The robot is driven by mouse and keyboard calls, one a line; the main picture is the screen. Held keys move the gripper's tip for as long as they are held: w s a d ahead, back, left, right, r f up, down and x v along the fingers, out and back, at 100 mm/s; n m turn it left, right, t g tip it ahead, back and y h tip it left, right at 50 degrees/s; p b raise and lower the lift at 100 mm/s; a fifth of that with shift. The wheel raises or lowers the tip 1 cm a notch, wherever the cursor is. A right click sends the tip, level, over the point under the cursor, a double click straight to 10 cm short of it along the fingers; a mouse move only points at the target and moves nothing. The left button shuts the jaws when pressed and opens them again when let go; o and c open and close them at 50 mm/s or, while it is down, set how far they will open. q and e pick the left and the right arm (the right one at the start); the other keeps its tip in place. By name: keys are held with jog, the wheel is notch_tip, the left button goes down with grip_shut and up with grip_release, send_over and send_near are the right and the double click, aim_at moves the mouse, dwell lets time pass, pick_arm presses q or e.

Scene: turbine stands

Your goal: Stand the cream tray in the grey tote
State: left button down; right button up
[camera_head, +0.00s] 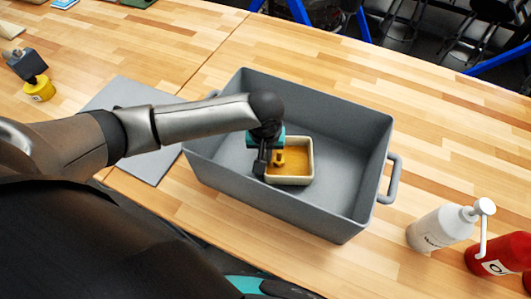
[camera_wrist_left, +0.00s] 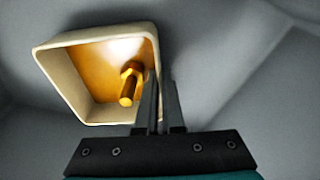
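The cream tray (camera_head: 311,163), with an amber inside and a yellow bolt-like piece (camera_head: 279,158) in it, is inside the grey tote (camera_head: 345,205), near its middle. It looks roughly level; I cannot tell whether it touches the tote's floor. My left gripper (camera_head: 261,168) reaches down into the tote at the tray's left wall. In the left wrist view, the fingers (camera_wrist_left: 160,90) are close together, one on each side of the cream tray's wall (camera_wrist_left: 70,75), and look shut on it. The bolt-like piece (camera_wrist_left: 130,85) shows beside them. My right gripper is not in view.
A grey mat (camera_head: 150,172) lies left of the tote, partly under my left arm. A white pump bottle (camera_head: 440,230) and a red bottle (camera_head: 500,255) stand at right. A yellow and dark grey part (camera_head: 38,88) is at far left. The wooden table behind the tote is clear.

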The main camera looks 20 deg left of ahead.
pick_arm(q)
jog(key=shift+f, duration=0.3)
jog(key=c, duration=1.5)
grip_release()
jog(key=o, duration=0.5)
jog(key=shift+o, duration=0.4)
jog(key=shift+o, duration=0.6)
jog(key=r+p, duration=0.2)
jog(key=p, duration=0.1)
jog(key=r+p, duration=0.2)
jog(key=p, duration=0.1)
jog(key=r+p, duration=0.3)
jog(key=shift+s+d+p, duration=0.15)
jog(key=shift+s+p, duration=0.15)
jog(key=shift+s, duration=0.1)
